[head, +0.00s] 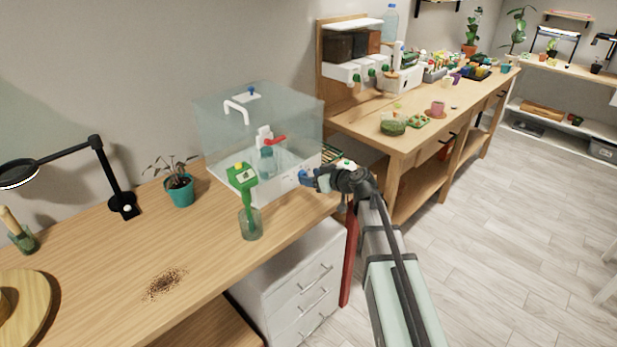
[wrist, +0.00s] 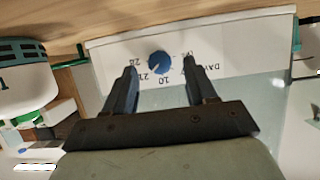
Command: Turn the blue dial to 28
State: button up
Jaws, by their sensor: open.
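The blue dial (wrist: 159,64) sits on a white panel (wrist: 225,48) in the wrist view, with printed numbers around it and "DAYS" to its right. A pale mark on the dial points down-left, towards the printed 21; its exact reading is too small to tell. My gripper (wrist: 160,68) is open, with one finger on each side of the dial; I cannot tell whether either touches it.
A green-handled tool stands in a glass jar (head: 251,225) just left of my gripper. A potted plant (head: 180,188) and a black lamp (head: 122,203) stand further left on the wooden table (head: 215,275). White drawers (head: 300,285) are below. Floor to the right is clear.

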jog(key=shift+x, duration=1.15)
jog(key=c, duration=1)
